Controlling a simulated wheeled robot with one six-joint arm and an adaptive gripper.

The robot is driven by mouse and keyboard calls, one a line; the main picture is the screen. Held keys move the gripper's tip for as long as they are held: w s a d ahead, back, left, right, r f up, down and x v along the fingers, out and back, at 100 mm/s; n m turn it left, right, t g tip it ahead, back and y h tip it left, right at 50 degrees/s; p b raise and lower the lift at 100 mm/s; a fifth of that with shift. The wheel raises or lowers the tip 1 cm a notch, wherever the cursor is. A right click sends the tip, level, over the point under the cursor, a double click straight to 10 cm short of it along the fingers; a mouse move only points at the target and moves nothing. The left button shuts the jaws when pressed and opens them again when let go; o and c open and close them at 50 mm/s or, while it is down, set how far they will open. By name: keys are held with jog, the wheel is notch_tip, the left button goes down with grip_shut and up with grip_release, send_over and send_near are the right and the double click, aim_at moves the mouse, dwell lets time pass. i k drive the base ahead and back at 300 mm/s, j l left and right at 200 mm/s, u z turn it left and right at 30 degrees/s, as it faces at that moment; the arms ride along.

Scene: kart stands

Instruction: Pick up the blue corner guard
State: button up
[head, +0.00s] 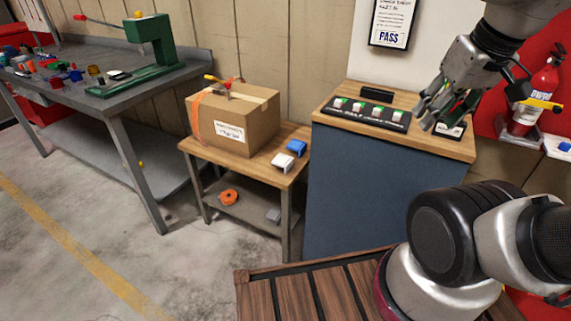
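A small blue block-like piece (296,147), which looks like the blue corner guard, lies on the small wooden table (238,159) near its right edge. A similar white piece (283,161) lies just in front of it. My gripper (432,112) hangs at the upper right above the wood-topped cabinet (440,144), well to the right of the blue piece. Its fingers look spread, with nothing seen between them.
A taped cardboard box (234,117) with a red-and-yellow tool on it stands left of the blue piece. A label strip with several buttons (365,114) lies on the cabinet. An orange roll (228,197) sits on the lower shelf. A fire extinguisher (536,95) stands at right.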

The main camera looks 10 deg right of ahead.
aim_at(300, 146)
jog(key=i+j+z, duration=0.35)
jog(key=i+j, duration=0.3)
jog(key=i+j+z, duration=0.35)
jog(key=i+j, duration=0.3)
jog(key=j, duration=0.2)
